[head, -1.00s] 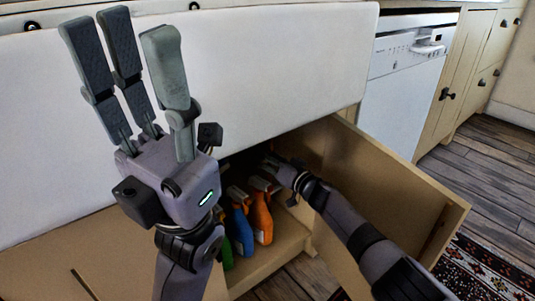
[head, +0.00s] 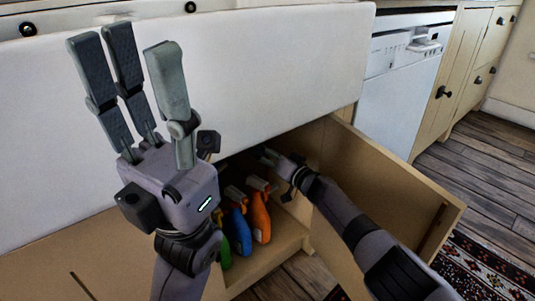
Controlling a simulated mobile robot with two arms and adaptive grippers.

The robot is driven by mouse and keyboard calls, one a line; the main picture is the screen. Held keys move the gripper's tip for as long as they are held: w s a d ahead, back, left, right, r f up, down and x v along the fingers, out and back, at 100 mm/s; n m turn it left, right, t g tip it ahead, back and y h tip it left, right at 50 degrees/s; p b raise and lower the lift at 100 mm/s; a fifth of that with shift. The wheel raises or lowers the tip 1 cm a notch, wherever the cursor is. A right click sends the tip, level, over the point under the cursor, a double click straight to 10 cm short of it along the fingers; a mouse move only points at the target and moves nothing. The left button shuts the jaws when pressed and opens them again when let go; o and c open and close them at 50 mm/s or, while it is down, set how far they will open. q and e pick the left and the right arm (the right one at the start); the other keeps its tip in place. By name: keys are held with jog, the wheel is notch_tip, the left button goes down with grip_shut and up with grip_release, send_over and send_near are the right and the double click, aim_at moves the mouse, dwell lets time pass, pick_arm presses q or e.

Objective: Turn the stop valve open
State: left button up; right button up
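The stop valve is not visible; the back of the cabinet under the sink is dark and partly covered by my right arm. My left gripper (head: 130,92) is raised in front of the white sink front, fingers spread, open and empty. My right gripper (head: 268,156) reaches into the open cabinet, above and behind the spray bottles. Its fingers are small and in shadow, so I cannot tell whether they are open or shut or touch anything.
An orange spray bottle (head: 261,218), a blue one (head: 240,232) and a green one (head: 225,256) stand on the cabinet floor. The open cabinet door (head: 400,190) is close beside my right arm. A white sink front (head: 290,70) hangs above. A white dishwasher (head: 395,100) stands right.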

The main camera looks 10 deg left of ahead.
jog(key=shift+o, duration=1.1)
jog(key=shift+s+a+r, duration=0.1)
jog(key=shift+a+r, duration=0.2)
jog(key=shift+d+f, duration=0.25)
jog(key=shift+d, duration=0.05)
notch_tip(320, 180, up, 10)
jog(key=shift+a, duration=0.1)
jog(key=shift+c, duration=0.2)
